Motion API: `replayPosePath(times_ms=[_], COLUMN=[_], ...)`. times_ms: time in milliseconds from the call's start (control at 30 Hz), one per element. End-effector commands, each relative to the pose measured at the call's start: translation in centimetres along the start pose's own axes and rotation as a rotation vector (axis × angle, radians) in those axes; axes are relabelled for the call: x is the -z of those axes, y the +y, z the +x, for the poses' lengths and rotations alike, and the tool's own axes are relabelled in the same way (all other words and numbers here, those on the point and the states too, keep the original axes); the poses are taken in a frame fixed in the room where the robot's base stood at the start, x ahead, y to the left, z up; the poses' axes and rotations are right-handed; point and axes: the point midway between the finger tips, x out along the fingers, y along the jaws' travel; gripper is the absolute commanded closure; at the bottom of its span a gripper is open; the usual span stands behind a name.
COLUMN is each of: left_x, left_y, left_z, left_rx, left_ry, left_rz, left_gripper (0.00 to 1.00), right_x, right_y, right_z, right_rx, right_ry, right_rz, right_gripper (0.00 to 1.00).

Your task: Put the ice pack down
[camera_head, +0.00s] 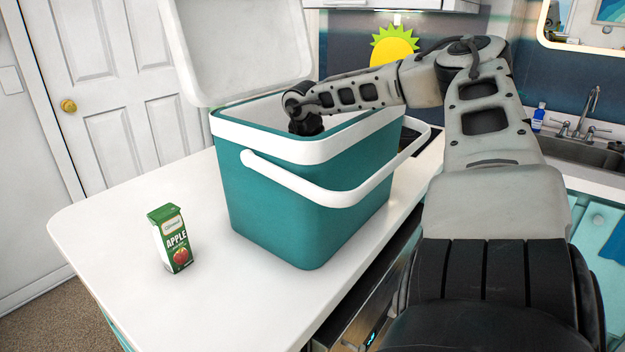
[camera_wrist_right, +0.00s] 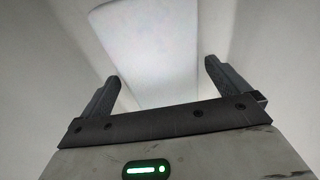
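The ice pack (camera_wrist_right: 150,40) looks like a pale white slab in the right wrist view, lying against a light inner surface of the cooler (camera_head: 300,195). My right gripper (camera_wrist_right: 161,72) is open, with its fingers spread wide and a gap on both sides of the slab. In the head view my right arm reaches over the rim of the teal and white cooler, and its wrist dips inside. The fingers and the ice pack are hidden there by the cooler's wall. My left gripper is not in view.
The cooler stands on a white counter (camera_head: 120,225) with its lid (camera_head: 240,45) raised at the back left. A green and white apple juice carton (camera_head: 171,239) stands upright to the left. A sink (camera_head: 585,152) is at the right.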

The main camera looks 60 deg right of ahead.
Motion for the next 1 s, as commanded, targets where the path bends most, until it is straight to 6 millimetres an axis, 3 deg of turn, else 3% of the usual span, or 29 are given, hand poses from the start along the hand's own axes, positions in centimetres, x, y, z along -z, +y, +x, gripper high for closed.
replayPosePath(times_ms=[333, 800, 1000], left_x=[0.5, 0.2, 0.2], left_y=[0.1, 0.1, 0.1], left_z=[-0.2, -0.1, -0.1], left_rx=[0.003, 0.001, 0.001], left_ry=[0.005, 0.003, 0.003], left_rz=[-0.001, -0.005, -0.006], left_gripper=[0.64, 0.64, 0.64], right_x=[0.1, 0.1, 0.1], right_y=[-0.1, -0.1, 0.0], right_z=[-1.0, -10.3, -12.1], right_rx=[0.003, 0.002, 0.001], right_ry=[0.001, 0.002, 0.001], right_rz=[0.0, 0.0, 0.0], right_gripper=[0.0, 0.0, 0.0])
